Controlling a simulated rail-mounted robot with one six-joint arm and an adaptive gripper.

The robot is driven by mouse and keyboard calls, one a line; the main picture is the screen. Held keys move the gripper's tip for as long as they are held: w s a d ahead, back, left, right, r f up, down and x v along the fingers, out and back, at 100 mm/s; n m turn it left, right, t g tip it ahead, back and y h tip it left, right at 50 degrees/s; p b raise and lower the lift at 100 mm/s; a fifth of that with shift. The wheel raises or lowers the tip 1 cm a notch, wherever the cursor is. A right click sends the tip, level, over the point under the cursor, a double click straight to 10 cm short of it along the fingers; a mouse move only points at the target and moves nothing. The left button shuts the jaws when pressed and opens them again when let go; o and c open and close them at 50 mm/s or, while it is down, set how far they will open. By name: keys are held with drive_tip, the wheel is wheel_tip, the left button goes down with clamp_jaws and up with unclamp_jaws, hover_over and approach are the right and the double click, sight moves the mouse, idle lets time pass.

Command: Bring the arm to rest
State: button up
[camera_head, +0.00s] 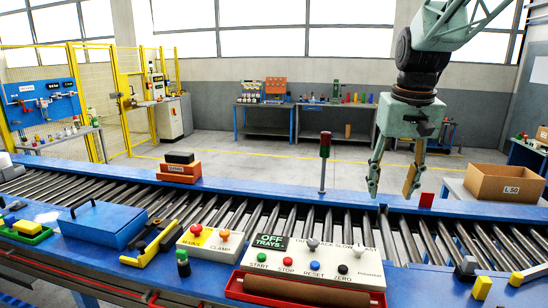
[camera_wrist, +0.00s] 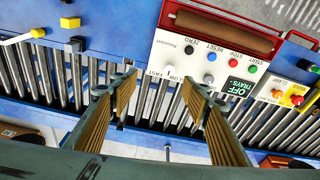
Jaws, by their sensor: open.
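My gripper (camera_head: 392,182) hangs from my pale green arm at the right of the head view, pointing down. Its two fingers are spread apart with nothing between them. It hovers above the far side of the roller conveyor (camera_head: 215,212), to the right of the signal post. In the wrist view my gripper (camera_wrist: 162,103) shows its two ribbed fingers apart, with rollers and blue frame visible between them. No yarn bobbin is clearly recognisable in either view.
A control panel (camera_head: 270,262) with buttons stands at the front. A signal post (camera_head: 323,165) rises near my gripper on its left. A cardboard box (camera_head: 505,184) sits at the right. A blue case (camera_head: 102,224) and a yellow-handled tool (camera_head: 152,246) lie at the left front.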

drive_tip(key=s+a+r+t+b, duration=0.1)
drive_tip(key=s+a, duration=0.2)
drive_tip(key=s, duration=0.6)
drive_tip(key=s+a+b, duration=0.2)
drive_tip(key=s+a, duration=0.1)
drive_tip(key=s, duration=0.6)
drive_tip(key=s+a+f+b, duration=0.1)
drive_tip(key=s+f, duration=0.2)
drive_tip(key=s, duration=0.7)
drive_tip(key=s+a+f+n+t+b, duration=0.1)
drive_tip(key=s+f, duration=0.3)
drive_tip(key=s, duration=0.6)
drive_tip(key=shift+s+a, duration=0.2)
drive_tip(key=shift+a, duration=0.3)
drive_tip(key=shift+w+r, duration=0.15)
drive_tip(key=shift+c, duration=0.7)
